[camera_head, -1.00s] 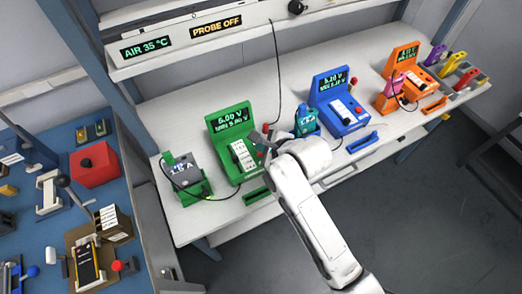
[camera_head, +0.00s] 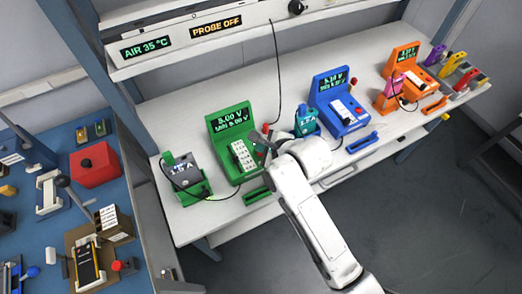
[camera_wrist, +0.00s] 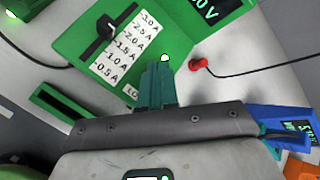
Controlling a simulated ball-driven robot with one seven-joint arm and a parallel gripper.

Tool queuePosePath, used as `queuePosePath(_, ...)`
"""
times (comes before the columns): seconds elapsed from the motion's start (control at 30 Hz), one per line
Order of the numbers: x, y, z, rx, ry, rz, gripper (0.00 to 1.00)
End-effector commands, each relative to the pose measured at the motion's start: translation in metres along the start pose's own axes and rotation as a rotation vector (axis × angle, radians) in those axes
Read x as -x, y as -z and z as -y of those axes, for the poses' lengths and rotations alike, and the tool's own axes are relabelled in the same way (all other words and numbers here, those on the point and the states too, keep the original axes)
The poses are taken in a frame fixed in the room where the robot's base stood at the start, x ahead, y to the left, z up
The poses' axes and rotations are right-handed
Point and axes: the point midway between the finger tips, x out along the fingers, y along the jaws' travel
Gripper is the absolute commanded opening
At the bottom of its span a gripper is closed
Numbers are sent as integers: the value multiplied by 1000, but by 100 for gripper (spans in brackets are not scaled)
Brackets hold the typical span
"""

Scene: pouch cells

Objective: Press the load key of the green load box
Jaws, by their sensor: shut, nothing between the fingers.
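The green load box (camera_head: 233,122) stands at the left of the white bench, with a lit display, a white scale and a black knob. In the wrist view its green panel (camera_wrist: 70,42) carries the scale (camera_wrist: 128,55), marked 0.5 A to 3.0 A, and the black knob (camera_wrist: 108,28). A label beginning "LO" (camera_wrist: 131,93) is partly covered by my fingers. My gripper (camera_wrist: 157,70) is shut and empty, its teal fingers together over the panel's edge beside the scale. A small lit lamp (camera_wrist: 165,58) shows at the fingertips. The load key itself is hidden; I cannot tell whether the fingers touch it.
A red plug (camera_wrist: 197,64) with a black lead lies right of the fingers. A green cell holder (camera_head: 205,186) stands left of the box. The teal pouch cell (camera_head: 306,119) and blue load box (camera_head: 341,112) stand right. Orange box (camera_head: 411,77) is farther right.

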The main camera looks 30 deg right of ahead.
Motion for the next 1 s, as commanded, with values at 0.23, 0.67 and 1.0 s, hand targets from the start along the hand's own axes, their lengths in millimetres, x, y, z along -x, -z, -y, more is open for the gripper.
queuePosePath(0.23,0,0,0,0,0,0,0)
queuePosePath(0.67,-5,4,-4,0,-1,-1,0)
queuePosePath(1.0,-6,5,-5,0,-1,0,0)
